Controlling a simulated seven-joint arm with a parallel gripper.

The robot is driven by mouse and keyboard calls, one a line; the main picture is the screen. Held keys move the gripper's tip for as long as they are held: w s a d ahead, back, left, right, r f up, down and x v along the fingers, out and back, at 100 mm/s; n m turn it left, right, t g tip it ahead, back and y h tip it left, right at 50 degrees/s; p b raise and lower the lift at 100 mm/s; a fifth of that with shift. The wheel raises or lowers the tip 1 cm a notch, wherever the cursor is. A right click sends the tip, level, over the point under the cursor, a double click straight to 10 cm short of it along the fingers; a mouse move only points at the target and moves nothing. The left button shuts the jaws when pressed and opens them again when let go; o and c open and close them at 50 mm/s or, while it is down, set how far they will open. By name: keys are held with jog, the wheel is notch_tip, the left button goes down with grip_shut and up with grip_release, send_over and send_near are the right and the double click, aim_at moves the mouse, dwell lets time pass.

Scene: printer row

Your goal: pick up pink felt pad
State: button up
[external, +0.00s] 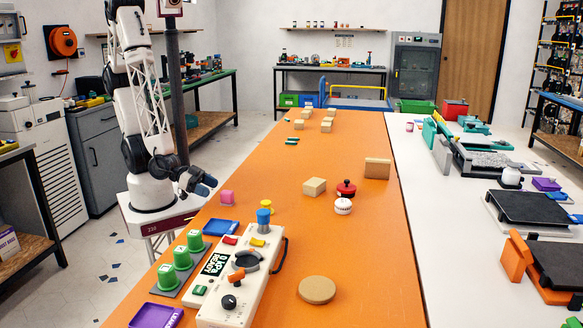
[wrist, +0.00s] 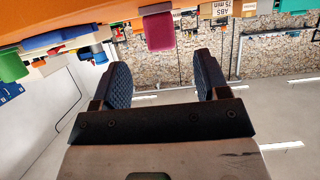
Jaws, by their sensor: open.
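The pink felt pad (external: 227,197) looks like a small pink block. It stands on the orange table near its left edge. In the wrist view the pad (wrist: 159,30) shows as a dark pink block beyond the fingertips, roughly centred between them. My gripper (external: 205,187) is just left of the pad at the table's edge, low and apart from it. In the wrist view the two fingers of my gripper (wrist: 163,72) are spread, with nothing between them.
Green cups (external: 182,258) stand left of the box. Wooden blocks (external: 314,187) lie to the right. The table beyond the pad is largely clear.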

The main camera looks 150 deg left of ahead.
aim_at(221, 192)
jog(key=shift+w+a, duration=0.1)
jog(key=shift+x, duration=1.15)
jog(key=shift+a+f, duration=0.1)
jog(key=shift+x, duration=2.5)
jog(key=shift+c, duration=0.5)
jog(key=c, duration=0.9)
jog(key=shift+r, duration=4.95)
